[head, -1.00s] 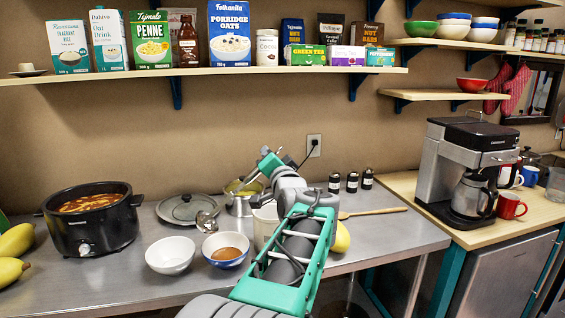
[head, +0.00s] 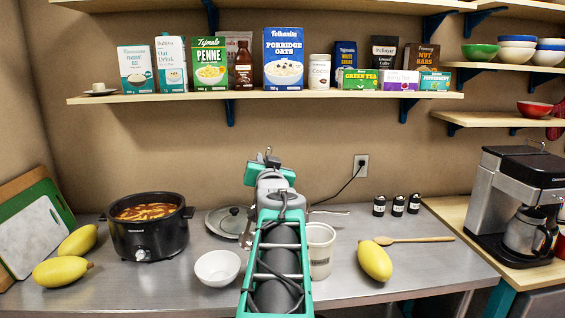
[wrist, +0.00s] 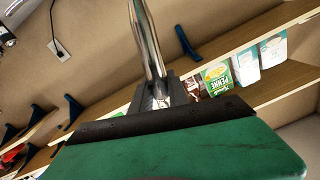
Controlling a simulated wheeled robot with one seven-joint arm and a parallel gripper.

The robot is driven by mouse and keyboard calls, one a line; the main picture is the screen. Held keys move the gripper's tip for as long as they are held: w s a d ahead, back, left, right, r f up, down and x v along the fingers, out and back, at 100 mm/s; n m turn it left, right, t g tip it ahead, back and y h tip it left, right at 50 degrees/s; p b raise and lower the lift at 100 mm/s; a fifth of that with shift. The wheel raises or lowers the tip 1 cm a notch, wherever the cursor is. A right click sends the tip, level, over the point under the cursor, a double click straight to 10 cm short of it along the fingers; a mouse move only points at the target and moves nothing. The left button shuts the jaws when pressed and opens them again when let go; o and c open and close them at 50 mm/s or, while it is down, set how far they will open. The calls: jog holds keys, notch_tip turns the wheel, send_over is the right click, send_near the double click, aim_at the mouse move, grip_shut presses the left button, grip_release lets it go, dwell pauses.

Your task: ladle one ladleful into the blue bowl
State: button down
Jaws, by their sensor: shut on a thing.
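My gripper (head: 266,160) is raised above the counter in the head view, its fingers mostly hidden by my arm. In the wrist view, my gripper (wrist: 160,98) is shut on a shiny metal handle (wrist: 146,40), which looks like the ladle's; its far end is out of that view. The black slow cooker (head: 148,228), with orange-red stew (head: 145,211) in it, stands on the left of the counter. The blue bowl is hidden behind my arm. A plain white bowl (head: 217,267) stands left of my arm and looks empty.
A grey lid (head: 226,221) lies behind the white bowl. A white canister (head: 320,251) and a yellow fruit (head: 375,261) are right of my arm, with a wooden spoon (head: 418,239) beyond. A loaded shelf (head: 265,97) hangs above. A coffee maker (head: 518,200) stands at right.

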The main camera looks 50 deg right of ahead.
jog(key=w+a+n+b, duration=0.1)
jog(key=w+a+n, duration=0.25)
jog(key=w, duration=0.25)
notch_tip(320, 180, up, 9)
jog(key=p, duration=0.3)
jog(key=shift+a+p, duration=0.35)
jog(key=shift+a, duration=0.1)
jog(key=shift+m, duration=0.25)
